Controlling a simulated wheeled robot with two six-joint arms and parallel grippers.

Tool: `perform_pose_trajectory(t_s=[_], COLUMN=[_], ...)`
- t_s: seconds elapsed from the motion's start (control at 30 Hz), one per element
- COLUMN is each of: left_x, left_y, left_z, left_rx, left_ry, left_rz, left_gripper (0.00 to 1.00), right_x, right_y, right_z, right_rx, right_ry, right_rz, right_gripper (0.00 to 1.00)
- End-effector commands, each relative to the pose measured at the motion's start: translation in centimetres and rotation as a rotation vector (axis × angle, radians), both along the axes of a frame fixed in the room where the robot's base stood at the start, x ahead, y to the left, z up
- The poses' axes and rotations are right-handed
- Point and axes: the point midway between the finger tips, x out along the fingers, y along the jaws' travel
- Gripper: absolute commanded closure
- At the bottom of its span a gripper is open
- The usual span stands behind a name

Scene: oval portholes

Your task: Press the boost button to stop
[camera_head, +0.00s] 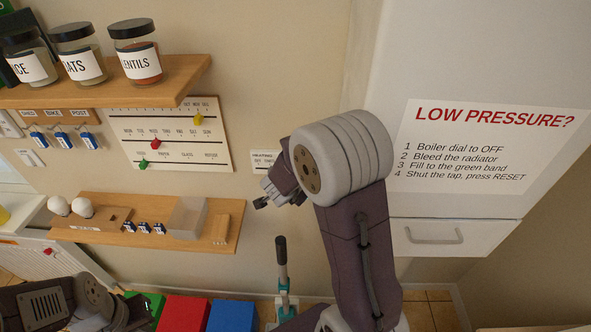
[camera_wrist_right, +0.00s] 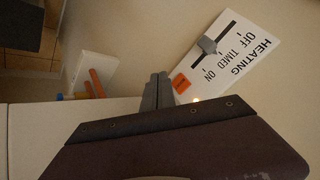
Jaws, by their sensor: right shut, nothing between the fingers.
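The white HEATING panel (camera_wrist_right: 240,45) is on the wall in the right wrist view, with OFF, TIMED and ON labels and a grey slider knob (camera_wrist_right: 208,45) near the middle of its slot. Its orange button (camera_wrist_right: 181,83) sits at the panel's lower end, beside a small glowing light (camera_wrist_right: 196,100). My right gripper (camera_wrist_right: 160,77) is shut and empty, its tips just left of the button; I cannot tell whether they touch it. In the head view the panel (camera_head: 263,158) is partly hidden by my right arm, and the gripper (camera_head: 262,202) shows below it.
A shelf with jars (camera_head: 135,55) and a lower wooden shelf (camera_head: 160,236) are on the wall to the left. A white cabinet (camera_head: 470,60) with a LOW PRESSURE notice (camera_head: 485,150) stands at the right. A teal-based lever (camera_head: 282,265) stands below my right gripper.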

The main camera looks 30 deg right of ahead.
Motion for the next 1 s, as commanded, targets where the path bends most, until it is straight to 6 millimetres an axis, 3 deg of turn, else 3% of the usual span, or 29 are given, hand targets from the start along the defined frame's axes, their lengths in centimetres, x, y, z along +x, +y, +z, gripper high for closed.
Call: perform_pose_trajectory(t_s=[0.3,1.0], left_x=[0.0,0.0], left_y=[0.0,0.0], left_z=[1.0,1.0], left_rx=[0.0,0.0], left_ry=[0.0,0.0], left_rz=[0.0,0.0], left_gripper=[1.0,1.0], right_x=[2.1,2.2], right_y=[-1.3,-1.4], right_z=[0.1,0.0], right_rx=[0.0,0.0], right_ry=[0.001,0.0], right_rz=[-0.001,0.0], right_gripper=[1.0,1.0])
